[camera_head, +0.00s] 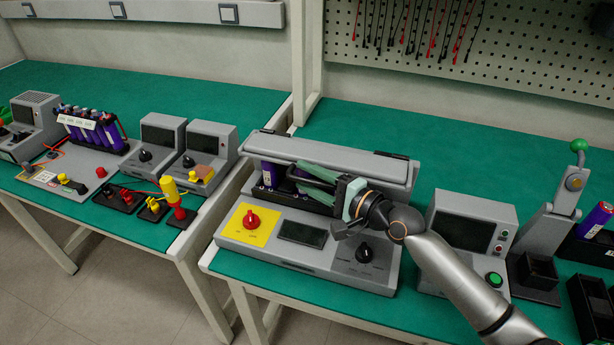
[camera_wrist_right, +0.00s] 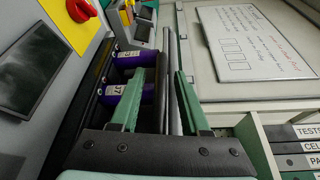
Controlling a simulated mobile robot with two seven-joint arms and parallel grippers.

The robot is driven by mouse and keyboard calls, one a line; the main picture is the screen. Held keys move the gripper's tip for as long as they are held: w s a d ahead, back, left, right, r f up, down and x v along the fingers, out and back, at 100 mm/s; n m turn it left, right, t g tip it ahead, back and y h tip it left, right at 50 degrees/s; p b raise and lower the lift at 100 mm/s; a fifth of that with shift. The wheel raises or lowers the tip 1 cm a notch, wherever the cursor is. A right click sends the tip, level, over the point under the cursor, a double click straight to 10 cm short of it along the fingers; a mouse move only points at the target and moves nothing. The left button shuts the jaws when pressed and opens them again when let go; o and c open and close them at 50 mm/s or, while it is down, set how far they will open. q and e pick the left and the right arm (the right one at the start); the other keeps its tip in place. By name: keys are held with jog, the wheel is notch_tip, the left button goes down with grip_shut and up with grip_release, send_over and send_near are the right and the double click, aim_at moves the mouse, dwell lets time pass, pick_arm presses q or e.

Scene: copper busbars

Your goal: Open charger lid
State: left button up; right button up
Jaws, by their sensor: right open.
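The charger (camera_head: 300,262) is a grey box with a red knob on a yellow panel, a dark screen and a black knob. Its long grey lid (camera_head: 340,154) is raised along the back, and purple cells (camera_head: 268,176) show in the bay under it. My right gripper (camera_head: 312,184) is at the front of the lid, over the bay. In the right wrist view its green fingers (camera_wrist_right: 162,100) are apart, with the lid's long edge (camera_wrist_right: 172,72) running between them. I cannot tell whether either finger touches the lid. Cells (camera_wrist_right: 118,90) lie beside one finger. My left gripper is not in view.
A grey tester with a green button (camera_head: 470,235) stands right of the charger. A lever press (camera_head: 560,200) and black bins are farther right. Yellow and red plugs (camera_head: 172,195) and small devices fill the left bench. Green bench behind the charger (camera_head: 370,120) is clear.

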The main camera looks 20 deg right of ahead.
jog(key=shift+w+a, duration=0.15)
jog(key=shift+w, duration=0.05)
grip_shut()
dwell(0.3)
dwell(1.1)
